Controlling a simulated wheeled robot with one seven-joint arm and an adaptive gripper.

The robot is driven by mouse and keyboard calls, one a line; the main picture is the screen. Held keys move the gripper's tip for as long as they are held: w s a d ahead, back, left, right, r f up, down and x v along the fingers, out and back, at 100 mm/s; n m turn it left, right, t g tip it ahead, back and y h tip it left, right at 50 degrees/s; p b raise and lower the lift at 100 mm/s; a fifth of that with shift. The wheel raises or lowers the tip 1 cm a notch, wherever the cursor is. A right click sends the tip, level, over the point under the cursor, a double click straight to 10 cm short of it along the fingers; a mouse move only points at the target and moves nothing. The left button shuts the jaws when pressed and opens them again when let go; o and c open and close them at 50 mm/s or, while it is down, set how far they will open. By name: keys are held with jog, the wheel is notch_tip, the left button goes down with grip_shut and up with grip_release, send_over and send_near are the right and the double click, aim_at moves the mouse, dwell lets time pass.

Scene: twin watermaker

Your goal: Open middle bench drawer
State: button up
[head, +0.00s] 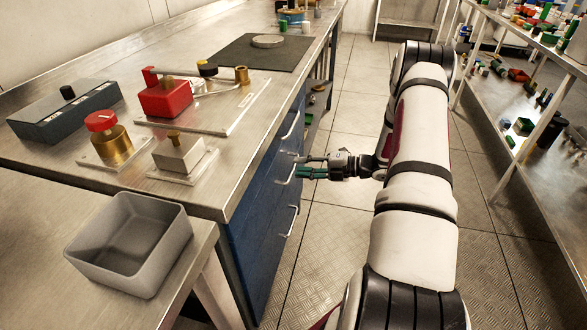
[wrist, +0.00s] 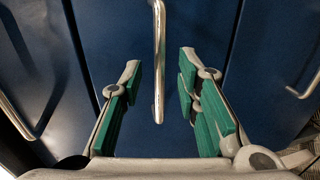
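The blue bench front (head: 253,200) carries several drawers with curved metal bar handles. The middle drawer (wrist: 120,25) fills the centre of the wrist view, and its handle (wrist: 159,50) runs upright there. The handle also shows in the head view (head: 286,180), partly behind my fingertips. My gripper (head: 300,167) is level with it, at the bench front. In the wrist view, my gripper (wrist: 160,75) is open, with green-padded fingers on either side of the handle's line. No contact shows. The drawer looks shut, flush with its neighbours.
Other handles show above (head: 291,122) and below (head: 292,221) the middle one. The benchtop (head: 215,160) holds a red valve block (head: 166,99), a brass-bodied knob (head: 110,140) and a grey bin (head: 130,245). The aisle floor (head: 335,240) is clear; a shelf rack (head: 510,170) stands right.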

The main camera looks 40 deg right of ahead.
aim_at(294, 165)
jog(key=shift+x, duration=1.6)
grip_shut()
